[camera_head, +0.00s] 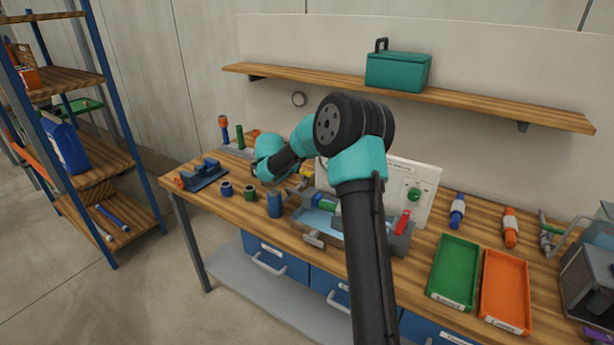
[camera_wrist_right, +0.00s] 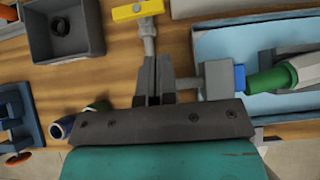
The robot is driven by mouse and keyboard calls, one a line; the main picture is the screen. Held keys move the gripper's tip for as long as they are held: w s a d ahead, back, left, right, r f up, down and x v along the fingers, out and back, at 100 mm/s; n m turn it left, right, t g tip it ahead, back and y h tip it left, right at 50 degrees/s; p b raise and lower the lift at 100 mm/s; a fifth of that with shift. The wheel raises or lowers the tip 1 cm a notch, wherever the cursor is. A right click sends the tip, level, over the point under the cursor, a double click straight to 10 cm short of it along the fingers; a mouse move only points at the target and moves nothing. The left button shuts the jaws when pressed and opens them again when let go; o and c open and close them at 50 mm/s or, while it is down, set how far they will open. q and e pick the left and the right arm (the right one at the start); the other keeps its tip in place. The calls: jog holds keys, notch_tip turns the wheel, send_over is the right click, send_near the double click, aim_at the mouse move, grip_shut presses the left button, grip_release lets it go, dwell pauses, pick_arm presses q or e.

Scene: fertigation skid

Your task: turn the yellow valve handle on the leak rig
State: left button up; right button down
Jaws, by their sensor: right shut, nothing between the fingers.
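The yellow valve handle (camera_wrist_right: 137,10) is at the top of the right wrist view, on a grey stem. In the head view it is a small yellow patch (camera_head: 307,170), partly hidden by my right arm. My right gripper (camera_wrist_right: 154,62) is shut and empty, its fingertips just below the handle and close to the stem; I cannot tell whether they touch. The leak rig's grey pipe fitting (camera_wrist_right: 218,80) is right of the fingers, with a blue collar (camera_wrist_right: 240,77) and a green part (camera_wrist_right: 270,80) over a pale blue tray (camera_wrist_right: 212,42). My left gripper is not in view.
A blue bottle (camera_head: 274,205) and blue and green rings stand left of the rig. A green tray (camera_head: 455,270) and an orange tray (camera_head: 505,291) lie at right. A white panel (camera_head: 425,177) rises behind the rig. A dark square box (camera_wrist_right: 64,32) is left of the handle.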

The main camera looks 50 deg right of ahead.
aim_at(310, 176)
jog(key=x, duration=0.9)
jog(key=shift+d+f, duration=0.25)
jog(key=shift+d, duration=0.05)
jog(key=shift+d+f, duration=0.1)
jog(key=shift+s+d, duration=0.15)
jog(key=shift+d, duration=0.15)
jog(key=shift+a, duration=0.1)
jog(key=v, duration=1)
jog(key=shift+s, duration=0.3)
